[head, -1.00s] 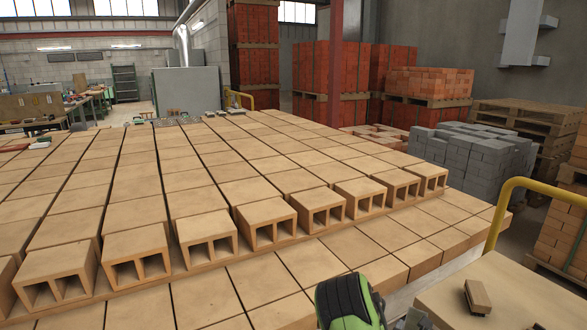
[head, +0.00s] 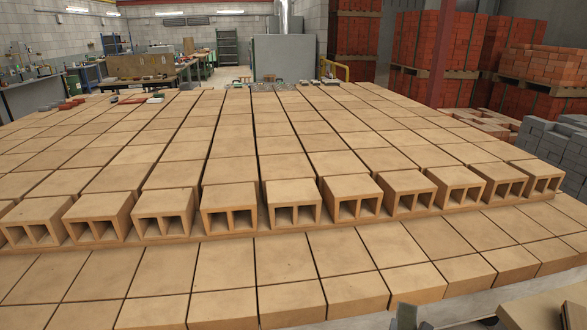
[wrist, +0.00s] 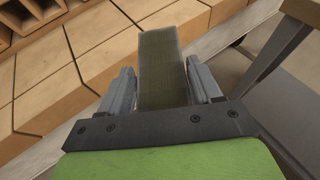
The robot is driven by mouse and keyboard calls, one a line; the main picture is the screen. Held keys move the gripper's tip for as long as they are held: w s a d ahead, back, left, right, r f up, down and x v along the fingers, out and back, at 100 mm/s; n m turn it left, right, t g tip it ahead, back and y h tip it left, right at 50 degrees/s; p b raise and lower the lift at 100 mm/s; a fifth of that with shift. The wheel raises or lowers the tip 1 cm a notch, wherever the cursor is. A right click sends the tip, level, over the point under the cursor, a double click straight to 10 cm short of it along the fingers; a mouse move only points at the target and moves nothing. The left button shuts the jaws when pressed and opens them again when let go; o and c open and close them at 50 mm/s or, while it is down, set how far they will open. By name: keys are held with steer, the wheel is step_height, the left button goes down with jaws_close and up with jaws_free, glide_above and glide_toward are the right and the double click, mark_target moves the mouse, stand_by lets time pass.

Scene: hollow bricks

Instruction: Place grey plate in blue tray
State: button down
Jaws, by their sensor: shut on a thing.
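My gripper (wrist: 165,95) is shut on a flat grey-olive plate (wrist: 160,60), which sticks out beyond the fingers in the wrist view. One finger is on each side of the plate. In the head view only a small grey piece (head: 405,316) shows at the bottom edge, and I cannot tell whether it is the plate or a finger. I cannot make out a blue tray. Small items lie at the far end of the brick surface, among them a pale bluish one (head: 155,98), too small to identify.
Rows of tan hollow bricks (head: 290,192) fill the middle, with a lower layer of bricks (head: 290,300) in front. A tan surface (head: 555,308) is at the bottom right. Red brick stacks (head: 430,85) and grey blocks (head: 550,145) stand at the back right. A workbench (head: 145,82) is far back.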

steer(key=s+a+r+n+t+y+p, duration=0.1)
steer(key=a+n+y, duration=0.3)
steer(key=a, duration=1)
steer(key=shift+r+y, duration=0.25)
steer(key=shift+y, duration=0.15)
